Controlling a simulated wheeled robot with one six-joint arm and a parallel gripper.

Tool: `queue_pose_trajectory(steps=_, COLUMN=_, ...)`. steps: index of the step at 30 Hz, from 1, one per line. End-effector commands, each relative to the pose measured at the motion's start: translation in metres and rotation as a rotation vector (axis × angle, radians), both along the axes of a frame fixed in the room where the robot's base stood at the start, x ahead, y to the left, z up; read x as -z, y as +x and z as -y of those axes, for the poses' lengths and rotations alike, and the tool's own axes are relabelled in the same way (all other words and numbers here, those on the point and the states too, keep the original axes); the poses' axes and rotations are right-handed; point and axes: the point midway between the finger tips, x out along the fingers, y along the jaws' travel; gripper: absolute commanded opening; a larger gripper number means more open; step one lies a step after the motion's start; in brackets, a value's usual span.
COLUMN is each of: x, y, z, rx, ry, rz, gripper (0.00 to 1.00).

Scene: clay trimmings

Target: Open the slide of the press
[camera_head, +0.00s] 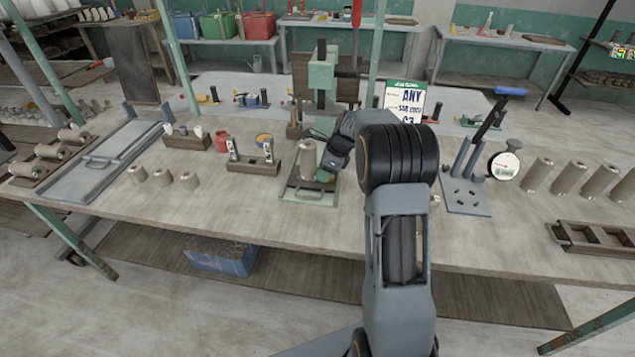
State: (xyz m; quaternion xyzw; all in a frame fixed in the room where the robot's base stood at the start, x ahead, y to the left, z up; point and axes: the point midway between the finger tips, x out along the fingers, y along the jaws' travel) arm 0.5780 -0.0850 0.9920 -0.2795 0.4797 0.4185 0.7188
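The press stands mid-bench, with a green head (322,76) on a dark upright. At its foot is a flat grey-green slide plate (296,193) at the bench's front half. A tan clay cylinder (307,158) stands upright on the plate. My gripper (328,168) is low, just right of the cylinder and over the plate's right side. A small green part shows beneath it. My arm hides much of the area to the right. I cannot tell whether the fingers touch the slide, or how far apart they are.
A wooden holder (252,166) stands left of the press, with loose clay cylinders (163,178) further left. A grey frame (105,160) lies at far left. A gauge (503,166), a lever stand (466,196) and several cylinders (571,178) are right. The front bench strip is clear.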

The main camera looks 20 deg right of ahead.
Motion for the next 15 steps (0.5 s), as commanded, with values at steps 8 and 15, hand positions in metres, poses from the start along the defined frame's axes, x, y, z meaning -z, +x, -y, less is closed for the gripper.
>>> queue_pose_trajectory(steps=8, x=-0.02, y=-0.004, z=0.007, rx=0.0, ry=0.0, rz=0.0, gripper=0.38)
queue_pose_trajectory(steps=15, x=-0.022, y=-0.004, z=0.008, rx=0.0, ry=0.0, rz=0.0, gripper=0.38)
